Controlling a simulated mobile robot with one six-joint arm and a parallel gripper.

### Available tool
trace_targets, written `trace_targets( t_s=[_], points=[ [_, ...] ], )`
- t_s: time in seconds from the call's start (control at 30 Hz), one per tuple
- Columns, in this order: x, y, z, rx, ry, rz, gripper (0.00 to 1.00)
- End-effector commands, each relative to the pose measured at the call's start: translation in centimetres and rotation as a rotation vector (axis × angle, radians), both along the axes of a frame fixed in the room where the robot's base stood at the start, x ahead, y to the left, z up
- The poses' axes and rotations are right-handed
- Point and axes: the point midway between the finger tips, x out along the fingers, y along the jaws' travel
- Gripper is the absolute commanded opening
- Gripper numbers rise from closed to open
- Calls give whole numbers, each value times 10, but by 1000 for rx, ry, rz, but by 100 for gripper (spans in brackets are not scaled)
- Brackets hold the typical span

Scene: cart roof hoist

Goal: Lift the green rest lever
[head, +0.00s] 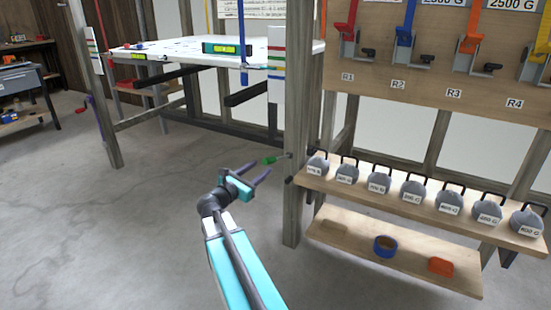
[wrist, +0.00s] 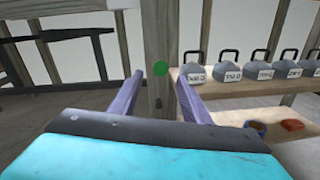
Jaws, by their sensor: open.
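The green rest lever (head: 268,160) sticks out from the side of a wooden post (head: 293,200), near the middle of the head view. In the wrist view the lever's round green end (wrist: 160,68) faces me in front of the post. My gripper (head: 259,174) is open, with two dark purple fingers pointing toward the lever. I cannot tell the exact gap. Nothing is held.
A shelf (head: 440,215) of several labelled grey weights stands right of the post. A lower shelf (head: 345,240) holds a blue ring (head: 385,246) and an orange block (head: 440,265). A white roof panel (head: 180,50) is behind. Floor on the left is clear.

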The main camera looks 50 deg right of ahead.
Motion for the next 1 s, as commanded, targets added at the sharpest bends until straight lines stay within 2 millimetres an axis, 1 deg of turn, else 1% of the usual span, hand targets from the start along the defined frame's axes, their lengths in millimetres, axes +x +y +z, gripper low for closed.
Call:
trace_targets(
  t_s=[0.03,0.7,0.9,1.0],
  points=[
    [1,-7,-1,0,-1,-3,43],
    [18,-98,-1,0,-2,-2,43],
    [21,-114,-1,0,-1,-1,43],
    [21,-118,-1,0,-1,-1,43]
  ],
)
